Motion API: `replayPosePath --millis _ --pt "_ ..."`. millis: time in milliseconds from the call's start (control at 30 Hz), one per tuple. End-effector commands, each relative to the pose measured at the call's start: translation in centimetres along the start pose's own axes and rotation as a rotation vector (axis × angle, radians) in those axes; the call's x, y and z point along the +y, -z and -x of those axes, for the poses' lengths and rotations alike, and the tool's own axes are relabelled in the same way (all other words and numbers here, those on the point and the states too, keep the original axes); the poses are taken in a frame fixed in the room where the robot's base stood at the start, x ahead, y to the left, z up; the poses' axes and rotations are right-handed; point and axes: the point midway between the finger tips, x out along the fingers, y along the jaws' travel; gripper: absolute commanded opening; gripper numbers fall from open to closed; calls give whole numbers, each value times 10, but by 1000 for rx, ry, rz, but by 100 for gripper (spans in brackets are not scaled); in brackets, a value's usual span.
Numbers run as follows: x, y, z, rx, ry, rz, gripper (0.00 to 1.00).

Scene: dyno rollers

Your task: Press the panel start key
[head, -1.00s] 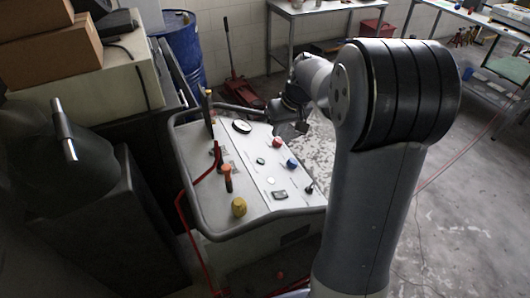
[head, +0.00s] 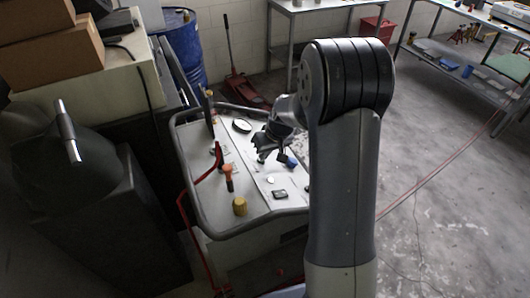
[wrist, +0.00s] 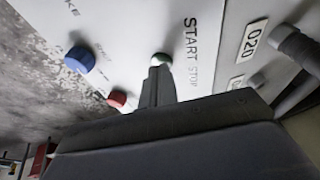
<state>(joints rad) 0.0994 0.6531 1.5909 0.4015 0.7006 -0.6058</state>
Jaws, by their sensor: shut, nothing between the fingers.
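The slanted control panel (head: 258,193) stands in front of me with several keys and knobs. In the wrist view a round green key (wrist: 162,58) with a pale rim sits beside the printed word START on the panel face (wrist: 215,65). My gripper (wrist: 160,72) is shut and empty, its narrow fingertips at the lower edge of that key in the picture. I cannot tell if they touch it. In the head view my gripper (head: 262,157) is low over the panel and hides the green key.
A blue knob (wrist: 80,60) and a red knob (wrist: 117,98) sit left of the fingers. Orange (head: 228,170) and yellow (head: 240,206) knobs stand up nearer me. A red-handled lever (head: 216,157) rises at the panel's left.

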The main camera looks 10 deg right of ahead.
Motion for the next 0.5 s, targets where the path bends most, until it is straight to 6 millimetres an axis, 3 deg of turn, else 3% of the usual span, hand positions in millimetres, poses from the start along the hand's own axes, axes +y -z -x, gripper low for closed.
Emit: replayPosePath --millis 500 --pt "-6 -6 -18 -2 1 1 0"
